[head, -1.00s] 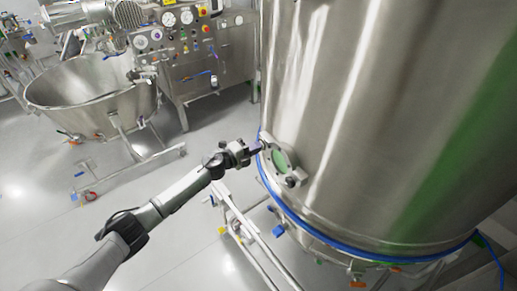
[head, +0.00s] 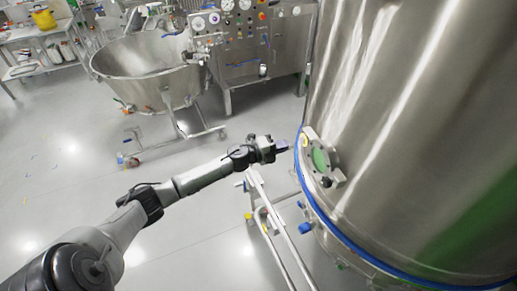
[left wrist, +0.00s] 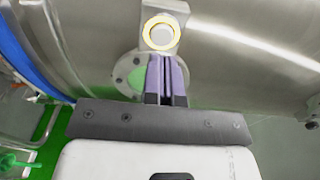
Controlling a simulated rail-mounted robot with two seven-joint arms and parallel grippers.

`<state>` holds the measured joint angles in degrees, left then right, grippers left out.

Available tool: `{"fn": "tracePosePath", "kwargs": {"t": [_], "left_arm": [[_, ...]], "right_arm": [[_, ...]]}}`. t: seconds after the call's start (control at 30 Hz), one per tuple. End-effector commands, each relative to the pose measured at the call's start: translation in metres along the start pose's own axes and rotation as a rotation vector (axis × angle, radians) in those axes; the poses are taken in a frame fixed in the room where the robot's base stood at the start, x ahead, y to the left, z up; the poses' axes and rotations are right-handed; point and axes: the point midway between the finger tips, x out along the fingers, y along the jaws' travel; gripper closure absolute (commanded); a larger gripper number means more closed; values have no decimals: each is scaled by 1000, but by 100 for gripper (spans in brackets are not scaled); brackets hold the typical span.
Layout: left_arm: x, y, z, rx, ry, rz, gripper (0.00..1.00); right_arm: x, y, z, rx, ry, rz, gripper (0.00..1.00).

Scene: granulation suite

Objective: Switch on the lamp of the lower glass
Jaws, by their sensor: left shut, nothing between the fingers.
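The lower glass (head: 320,159) is a round green sight glass in a bolted metal flange low on the big steel vessel. It also shows in the left wrist view (left wrist: 137,82), partly hidden by my fingers. The lamp (left wrist: 162,33) is a small block on the flange's edge with a round pale button inside a glowing yellow ring. In the head view the lamp (head: 304,142) shows as a small yellowish spot. My left gripper (head: 284,146) has its purple fingers shut and empty. It is left of the lamp, with a small gap. My right gripper is not in view.
The steel vessel (head: 400,110) fills the right side, with a blue band (head: 345,238) around its lower part. A metal frame (head: 272,225) stands below my left gripper. A steel bowl (head: 145,65) and a control panel (head: 250,35) stand behind. The floor at left is open.

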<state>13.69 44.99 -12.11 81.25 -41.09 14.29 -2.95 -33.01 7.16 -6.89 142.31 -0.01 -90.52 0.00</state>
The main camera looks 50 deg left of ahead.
Motion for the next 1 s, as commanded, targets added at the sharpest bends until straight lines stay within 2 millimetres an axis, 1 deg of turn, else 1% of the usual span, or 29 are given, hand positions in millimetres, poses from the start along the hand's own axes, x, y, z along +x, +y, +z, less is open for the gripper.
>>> {"fn": "tracePosePath", "kwargs": {"t": [0.03,0.1,0.3,0.4,0.5,0.7,1.0], "left_arm": [[-11,4,-1,3,4,3,100],[-24,5,0,2,3,3,100],[-53,3,0,1,3,1,100],[-64,2,0,0,3,0,100],[-72,1,0,1,3,-1,100],[-81,0,0,1,3,-3,100],[-83,-1,0,1,3,-3,100]], "right_arm": [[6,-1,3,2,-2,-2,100],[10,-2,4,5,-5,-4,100],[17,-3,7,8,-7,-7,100],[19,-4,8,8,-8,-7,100],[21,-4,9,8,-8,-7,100],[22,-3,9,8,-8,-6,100],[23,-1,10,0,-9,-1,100]]}}
